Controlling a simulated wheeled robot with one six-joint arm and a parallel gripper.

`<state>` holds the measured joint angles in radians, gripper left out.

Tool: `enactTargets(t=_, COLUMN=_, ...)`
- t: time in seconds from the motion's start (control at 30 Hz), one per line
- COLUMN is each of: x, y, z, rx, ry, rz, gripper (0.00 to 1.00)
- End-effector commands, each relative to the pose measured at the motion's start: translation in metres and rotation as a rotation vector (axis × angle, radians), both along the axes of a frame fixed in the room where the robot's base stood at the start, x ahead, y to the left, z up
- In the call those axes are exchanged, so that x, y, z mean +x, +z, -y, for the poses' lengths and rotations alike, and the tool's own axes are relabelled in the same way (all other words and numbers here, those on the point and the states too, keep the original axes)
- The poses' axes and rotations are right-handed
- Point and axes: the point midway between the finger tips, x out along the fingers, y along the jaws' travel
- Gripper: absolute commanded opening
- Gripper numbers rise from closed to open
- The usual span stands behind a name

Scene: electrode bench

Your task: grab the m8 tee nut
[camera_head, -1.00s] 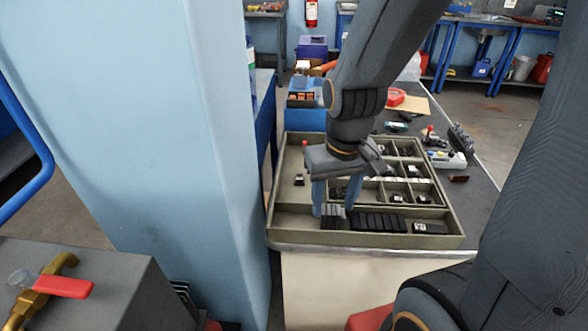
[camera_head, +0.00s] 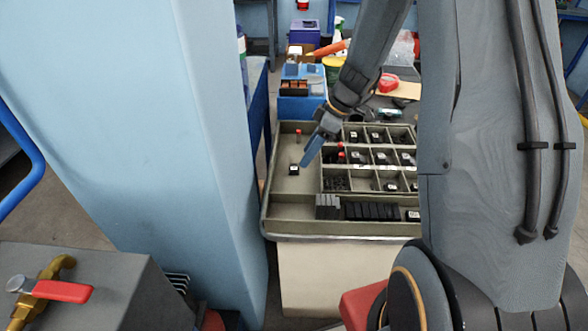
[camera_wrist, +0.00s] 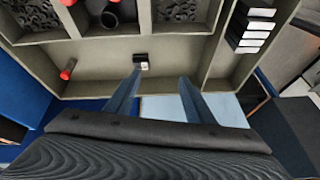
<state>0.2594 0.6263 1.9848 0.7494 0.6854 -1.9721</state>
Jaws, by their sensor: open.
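A small black piece with a white label (camera_head: 293,170) lies in the wide left compartment of the tray (camera_head: 262,222). It also shows in the wrist view (camera_wrist: 141,58). I cannot read its label, so I cannot confirm it is the M8 tee nut. My gripper (camera_head: 304,163) is over that compartment, just to the piece's upper right. In the wrist view my gripper (camera_wrist: 160,77) is open and empty. The piece shows just beyond the left fingertip, not between the fingers.
A red-capped part (camera_head: 298,134) stands in the same compartment. Divided small bins (camera_head: 366,157) with several parts lie to the right. A blue pillar (camera_head: 205,150) stands left of the tray.

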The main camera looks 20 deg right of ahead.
Motion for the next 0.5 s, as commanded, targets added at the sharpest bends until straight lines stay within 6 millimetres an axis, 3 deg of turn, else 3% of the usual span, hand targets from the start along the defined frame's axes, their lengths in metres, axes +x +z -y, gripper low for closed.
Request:
enactTargets(t=0.2, x=0.026, y=-0.013, z=0.011, rx=0.036, ry=0.115, rz=0.105, gripper=0.49)
enactTargets(t=0.5, x=0.034, y=-0.031, z=0.003, rx=0.043, ry=0.144, rz=0.129, gripper=0.49)
